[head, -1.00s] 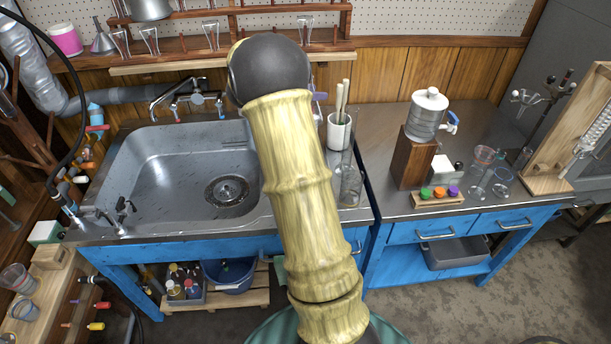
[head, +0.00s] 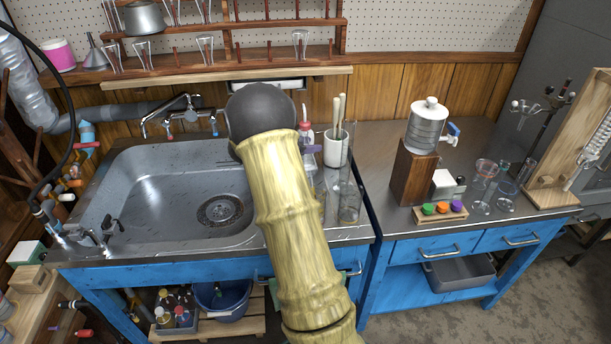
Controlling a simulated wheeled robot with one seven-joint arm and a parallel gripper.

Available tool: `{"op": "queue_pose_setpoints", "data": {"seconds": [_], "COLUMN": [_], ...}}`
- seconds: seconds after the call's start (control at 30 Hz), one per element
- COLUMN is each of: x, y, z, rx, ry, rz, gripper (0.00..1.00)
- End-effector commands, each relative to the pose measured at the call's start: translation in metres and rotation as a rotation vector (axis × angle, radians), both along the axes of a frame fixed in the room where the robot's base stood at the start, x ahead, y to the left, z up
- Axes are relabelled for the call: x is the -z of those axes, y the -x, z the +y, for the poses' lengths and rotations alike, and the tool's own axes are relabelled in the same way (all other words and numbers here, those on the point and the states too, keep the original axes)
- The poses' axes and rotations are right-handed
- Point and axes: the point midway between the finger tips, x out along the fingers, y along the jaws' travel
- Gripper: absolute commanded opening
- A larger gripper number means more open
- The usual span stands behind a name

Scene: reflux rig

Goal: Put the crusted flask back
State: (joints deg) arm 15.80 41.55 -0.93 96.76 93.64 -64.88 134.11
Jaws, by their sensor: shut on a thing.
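I cannot pick out the crusted flask in the head view. My arm, with its pale ringed links and dark round joint, crosses the middle of the picture over the right side of the sink (head: 120,176). My gripper is hidden behind the arm, so its fingers and anything in them do not show. The wooden shelf (head: 290,60) above the sink carries upside-down glassware on its pegs and a metal pot (head: 144,18).
Right of my arm stand a red-topped bottle (head: 306,132), a white cup of sticks (head: 337,148) and a tall glass cylinder (head: 350,202). Further right are a dispenser tank (head: 427,126) on a wooden block, coloured caps (head: 442,208) and loose glassware (head: 483,185). Bare counter lies behind them.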

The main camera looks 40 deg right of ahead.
Motion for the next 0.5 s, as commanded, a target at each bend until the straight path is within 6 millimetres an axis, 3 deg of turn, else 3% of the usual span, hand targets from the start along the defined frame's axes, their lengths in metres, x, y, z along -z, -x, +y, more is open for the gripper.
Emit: {"op": "queue_pose_setpoints", "data": {"seconds": [0.1, 0.2, 0.5], "x": [0.025, 0.036, 0.038], "y": [0.000, 0.000, 0.000], "z": [0.000, 0.000, 0.000], "rx": [-0.001, -0.001, -0.001], "ry": [-0.001, 0.000, 0.000], "rz": [0.005, 0.003, 0.000], "gripper": [0.04, 0.04, 0.04]}}
